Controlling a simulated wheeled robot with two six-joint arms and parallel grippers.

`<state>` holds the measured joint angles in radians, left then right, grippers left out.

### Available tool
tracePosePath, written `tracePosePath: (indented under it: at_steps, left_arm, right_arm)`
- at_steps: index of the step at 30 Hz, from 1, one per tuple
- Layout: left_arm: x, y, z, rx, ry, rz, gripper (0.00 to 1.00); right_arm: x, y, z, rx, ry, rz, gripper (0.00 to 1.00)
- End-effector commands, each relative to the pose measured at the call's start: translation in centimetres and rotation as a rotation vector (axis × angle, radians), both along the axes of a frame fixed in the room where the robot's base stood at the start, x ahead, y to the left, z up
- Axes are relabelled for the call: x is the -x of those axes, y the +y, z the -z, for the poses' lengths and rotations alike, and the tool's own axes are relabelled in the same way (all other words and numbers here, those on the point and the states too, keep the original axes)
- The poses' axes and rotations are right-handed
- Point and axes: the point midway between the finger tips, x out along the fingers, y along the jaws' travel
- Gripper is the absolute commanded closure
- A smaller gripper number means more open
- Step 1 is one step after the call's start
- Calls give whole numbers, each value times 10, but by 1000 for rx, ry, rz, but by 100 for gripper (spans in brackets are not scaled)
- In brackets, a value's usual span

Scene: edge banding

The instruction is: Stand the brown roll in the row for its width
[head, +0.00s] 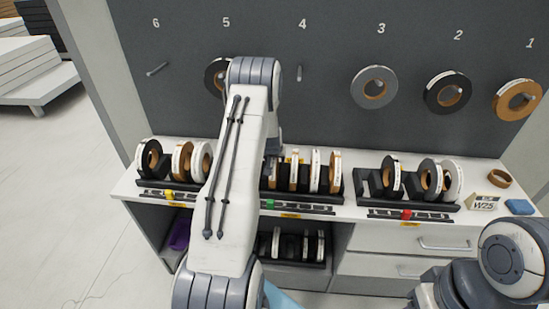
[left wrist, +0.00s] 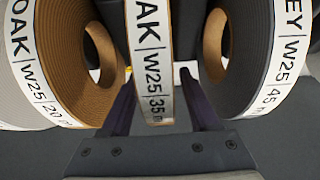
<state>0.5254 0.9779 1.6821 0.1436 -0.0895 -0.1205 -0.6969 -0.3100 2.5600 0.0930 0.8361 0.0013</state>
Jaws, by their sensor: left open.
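In the left wrist view an oak-brown roll (left wrist: 150,62), labelled OAK W25 35 m, stands on edge between the two fingers of my left gripper (left wrist: 158,82). The fingers are apart, one on each side of it; I cannot tell whether they touch it. An OAK W25 20 m roll (left wrist: 48,80) stands at its left and a grey W25 45 m roll (left wrist: 262,60) at its right. In the head view my left arm hides the gripper over the middle rack (head: 300,207), which has a green marker. My right gripper is out of view.
Racks with a yellow marker (head: 168,194) and a red marker (head: 406,215) stand left and right, holding several rolls. A brown ring (head: 500,178), a W25 card (head: 484,203) and a blue block (head: 519,206) lie at right. Rolls hang on numbered wall pegs (head: 374,87).

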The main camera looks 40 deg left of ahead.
Motion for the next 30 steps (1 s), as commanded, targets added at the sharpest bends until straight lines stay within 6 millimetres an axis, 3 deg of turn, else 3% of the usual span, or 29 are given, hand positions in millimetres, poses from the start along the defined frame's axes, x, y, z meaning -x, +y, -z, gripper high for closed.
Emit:
tracePosePath:
  at_steps: [4,8,19,30]
  left_arm:
    - [0,0,-11,-1,-1,0,39]
    - [10,-6,-26,-2,-2,1,39]
    - [45,-28,-93,-1,-2,0,39]
    - [55,-35,-108,1,1,1,39]
  right_arm:
    - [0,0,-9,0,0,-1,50]
    - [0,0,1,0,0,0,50]
    - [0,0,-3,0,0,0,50]
    - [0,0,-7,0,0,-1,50]
